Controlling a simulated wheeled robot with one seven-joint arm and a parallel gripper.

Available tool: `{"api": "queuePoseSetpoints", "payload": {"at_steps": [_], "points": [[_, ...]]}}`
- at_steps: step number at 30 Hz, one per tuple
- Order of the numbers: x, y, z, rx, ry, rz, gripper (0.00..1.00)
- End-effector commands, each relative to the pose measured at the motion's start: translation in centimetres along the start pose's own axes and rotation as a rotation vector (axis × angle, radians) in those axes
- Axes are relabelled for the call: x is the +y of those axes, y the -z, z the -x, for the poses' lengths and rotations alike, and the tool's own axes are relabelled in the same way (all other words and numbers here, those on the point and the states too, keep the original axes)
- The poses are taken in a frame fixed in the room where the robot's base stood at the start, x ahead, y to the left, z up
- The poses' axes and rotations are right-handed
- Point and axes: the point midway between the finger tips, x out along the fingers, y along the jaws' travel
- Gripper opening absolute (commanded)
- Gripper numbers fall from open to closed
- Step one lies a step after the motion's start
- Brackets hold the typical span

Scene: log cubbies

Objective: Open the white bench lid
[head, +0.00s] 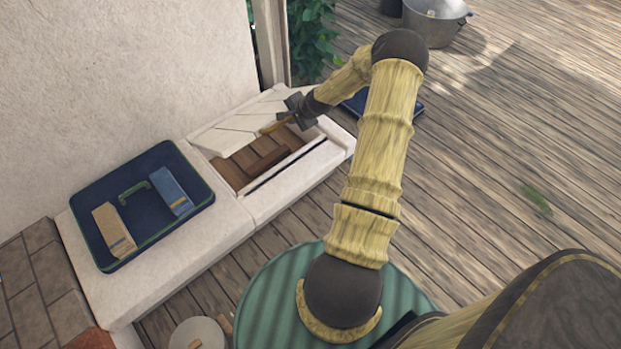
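The white bench lid (240,124) is a slatted panel on the right part of the white bench (205,235). It is raised and tilted up toward the wall, so the compartment (256,165) below shows. A dark brown block (268,162) lies inside on a brown floor. My gripper (283,122) is at the right part of the lid, by a thin tan bar that looks like its handle. The fingers are small and partly hidden, so I cannot tell whether they grip the bar.
A dark blue tray (127,252) on the bench's left part holds a tan block, a blue block and a green piece. A metal pot (437,20) stands at the back. A blue flat object (414,105) lies behind my arm. The wooden deck at right is mostly clear.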

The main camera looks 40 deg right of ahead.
Motion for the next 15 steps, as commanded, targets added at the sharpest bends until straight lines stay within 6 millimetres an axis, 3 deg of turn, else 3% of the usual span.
{"api": "queuePoseSetpoints", "payload": {"at_steps": [15], "points": [[-1.04,-0.04,0.36,-0.001,0.000,0.002,0.12]]}}
